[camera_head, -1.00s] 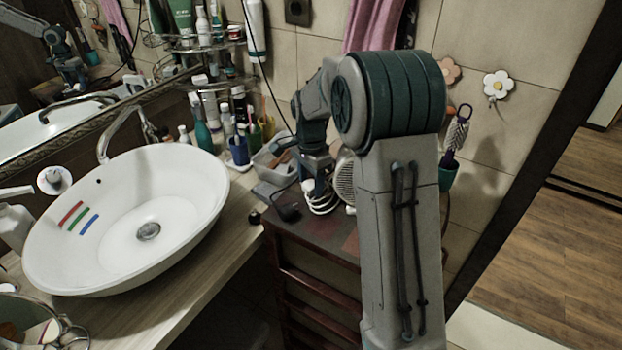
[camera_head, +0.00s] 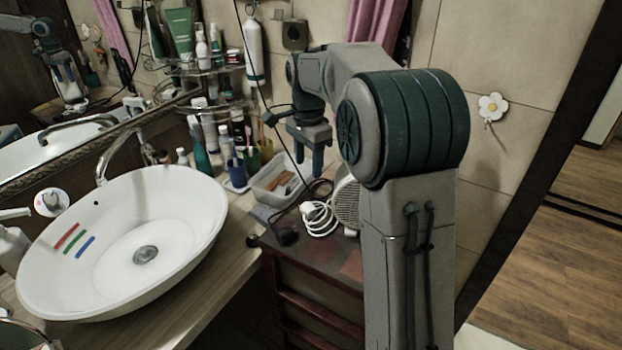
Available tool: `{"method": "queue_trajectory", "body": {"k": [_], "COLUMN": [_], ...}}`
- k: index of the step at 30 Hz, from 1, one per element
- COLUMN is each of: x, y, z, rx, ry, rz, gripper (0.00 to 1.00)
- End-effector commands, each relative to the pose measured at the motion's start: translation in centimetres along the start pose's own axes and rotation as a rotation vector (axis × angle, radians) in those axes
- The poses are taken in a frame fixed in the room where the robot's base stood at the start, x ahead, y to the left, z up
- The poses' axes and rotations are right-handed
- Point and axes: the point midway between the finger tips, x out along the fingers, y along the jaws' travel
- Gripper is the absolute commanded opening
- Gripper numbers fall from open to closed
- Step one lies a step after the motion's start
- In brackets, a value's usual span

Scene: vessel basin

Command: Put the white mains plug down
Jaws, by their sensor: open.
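The white mains plug (camera_head: 308,208) lies with its coiled white cable (camera_head: 322,224) on the dark red cabinet top (camera_head: 325,255). My gripper (camera_head: 308,168) is open and empty. Its blue fingers point down, above and behind the plug in the head view, apart from it. My arm covers the right part of the cabinet top.
A black plug (camera_head: 287,237) with a dark cable lies left of the white cable. A grey bin (camera_head: 272,196) stands behind, and a round grille-like object (camera_head: 346,203) stands right of the cable. The white basin (camera_head: 125,280) is at left. Shelves with bottles line the wall.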

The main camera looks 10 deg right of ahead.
Motion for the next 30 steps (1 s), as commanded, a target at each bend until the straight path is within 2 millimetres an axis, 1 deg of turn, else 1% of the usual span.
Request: {"method": "queue_trajectory", "body": {"k": [2,5,8,9,14,19,21,24,27,30], "x": [-0.6,-1.2,-2.0,-2.3,-2.5,-1.6,-0.9,0.4,1.6,2.5], "y": [0.4,1.9,4.5,5.7,11.1,16.7,19.0,21.8,24.0,25.3], "z": [0.2,0.8,1.9,2.4,4.7,7.0,7.9,9.1,10.0,10.6], "rx": [-0.015,-0.080,-0.196,-0.253,-0.489,-0.736,-0.836,-0.965,-1.067,-1.135], "ry": [0.002,0.010,0.025,0.034,0.074,0.128,0.152,0.185,0.213,0.231], "rz": [-0.004,-0.018,-0.041,-0.053,-0.092,-0.128,-0.139,-0.150,-0.158,-0.161], "gripper": [0.52,0.52,0.52,0.52,0.52,0.52,0.52,0.52,0.52,0.52]}}
